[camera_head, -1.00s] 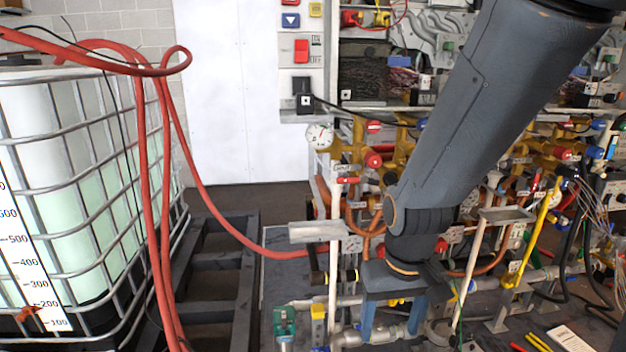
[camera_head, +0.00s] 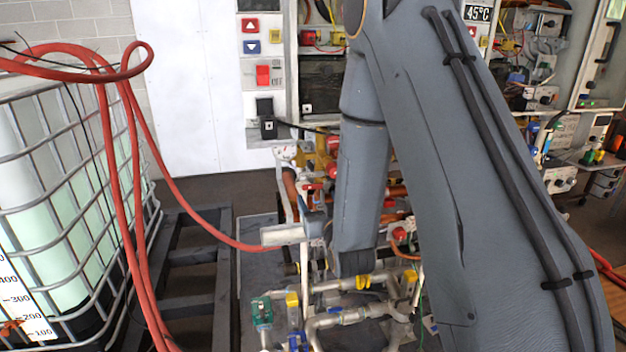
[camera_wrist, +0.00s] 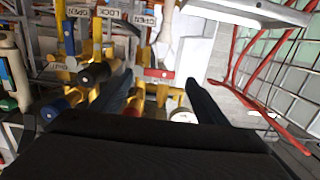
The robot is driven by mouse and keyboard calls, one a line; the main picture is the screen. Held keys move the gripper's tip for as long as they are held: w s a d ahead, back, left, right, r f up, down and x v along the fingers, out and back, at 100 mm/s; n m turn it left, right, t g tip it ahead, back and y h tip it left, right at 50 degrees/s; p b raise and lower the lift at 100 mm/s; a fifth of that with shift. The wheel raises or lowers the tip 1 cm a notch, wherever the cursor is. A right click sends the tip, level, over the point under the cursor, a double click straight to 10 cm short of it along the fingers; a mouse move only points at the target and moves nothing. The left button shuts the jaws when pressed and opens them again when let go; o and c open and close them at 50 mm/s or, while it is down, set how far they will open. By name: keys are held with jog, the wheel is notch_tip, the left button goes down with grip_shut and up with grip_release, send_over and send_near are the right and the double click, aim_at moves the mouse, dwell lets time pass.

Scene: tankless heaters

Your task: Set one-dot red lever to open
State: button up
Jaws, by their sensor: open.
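My gripper (camera_wrist: 159,80) is open in the wrist view, its two dark fingers spread apart with nothing held between them. A small red lever (camera_wrist: 158,73) with a pale marked face shows between the fingertips, among yellow pipe fittings. I cannot make out its dots or tell whether it touches a finger. In the head view a small red lever (camera_head: 312,187) shows just left of my arm, near the top of a white upright pipe. My gripper (camera_head: 314,218) is partly hidden there by my arm.
A black round knob (camera_wrist: 94,75) is close to the left finger. Red hoses (camera_head: 130,180) and a caged tank (camera_head: 60,220) stand left. Dense pipework surrounds my gripper.

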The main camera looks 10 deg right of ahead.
aim_at(313, 185)
jog(key=shift+t, duration=0.4)
jog(key=w+p, duration=0.1)
jog(key=w, duration=0.1)
jog(key=w+p, duration=0.1)
jog(key=w, duration=0.2)
jog(key=w+r+p, duration=0.1)
jog(key=w, duration=0.1)
jog(key=shift+w, duration=0.4)
jog(key=c, duration=1.5)
